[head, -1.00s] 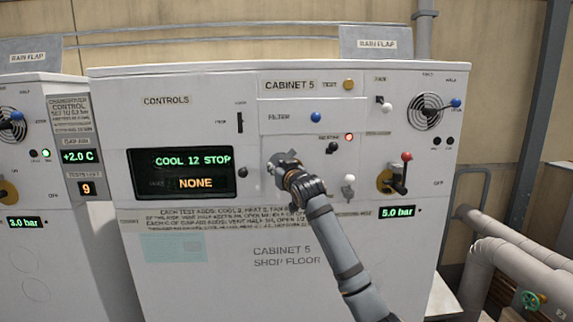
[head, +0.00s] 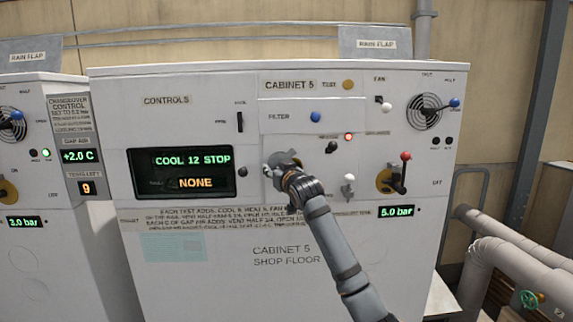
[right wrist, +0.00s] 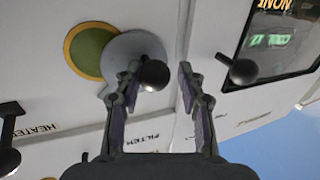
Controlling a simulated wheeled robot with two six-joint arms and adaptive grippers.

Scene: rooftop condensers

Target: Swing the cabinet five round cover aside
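Cabinet 5 (head: 200,84) is the white panel in the middle of the head view. Its round grey cover (right wrist: 133,54) has a black knob (right wrist: 154,75) and overlaps one side of a green disc with a yellow rim (right wrist: 88,52); much of the disc shows. In the head view the cover (head: 285,157) is partly hidden by my right gripper (head: 272,170). The right wrist view shows that gripper (right wrist: 161,78) open, its fingers on either side of the knob. The left finger is very close to the knob; I cannot tell if it touches. My left gripper is not in view.
A blue knob (head: 315,117), a white knob (head: 348,180) and a red-tipped lever (head: 405,157) stand out from the panel around my right gripper. The controls display (head: 182,172) is to its left. Pipes (head: 510,265) run at the lower right.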

